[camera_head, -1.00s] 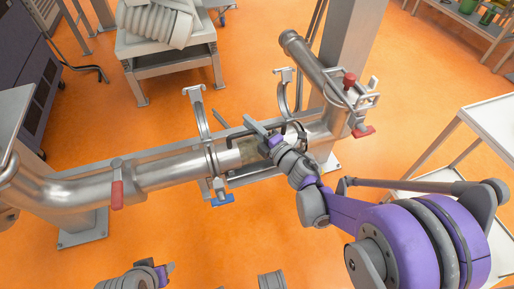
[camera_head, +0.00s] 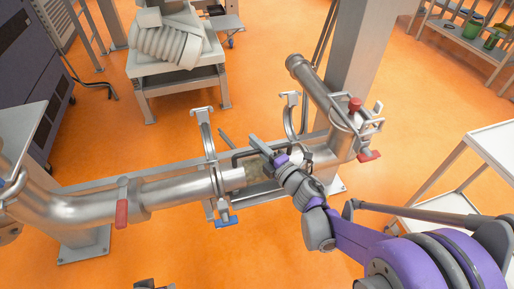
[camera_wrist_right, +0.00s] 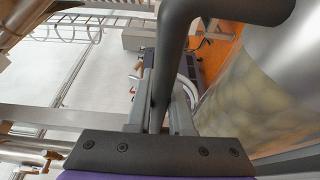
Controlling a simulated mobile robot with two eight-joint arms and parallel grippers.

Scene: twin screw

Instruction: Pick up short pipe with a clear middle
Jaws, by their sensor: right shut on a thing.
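The short pipe (camera_head: 260,172) with a clear, yellowish middle is in the gap between two steel pipe sections in the head view. Its pale left end is close to the left section; whether they touch is unclear. Its clear wall also shows at the right of the right wrist view (camera_wrist_right: 250,105). My right gripper (camera_head: 268,148) is at the dark bar handle (camera_head: 238,153) on the short pipe and is shut on it. The handle also crosses the wrist view (camera_wrist_right: 180,30). The arm hides the right end of the short pipe. Only a sliver of my left gripper (camera_head: 154,285) shows at the bottom edge.
Open clamps (camera_head: 206,130) stand at both ends of the gap, one with a blue handle (camera_head: 228,221). A steel post (camera_head: 350,60) rises behind on the right. A white cart (camera_head: 495,150) stands at the right. The orange floor in front is clear.

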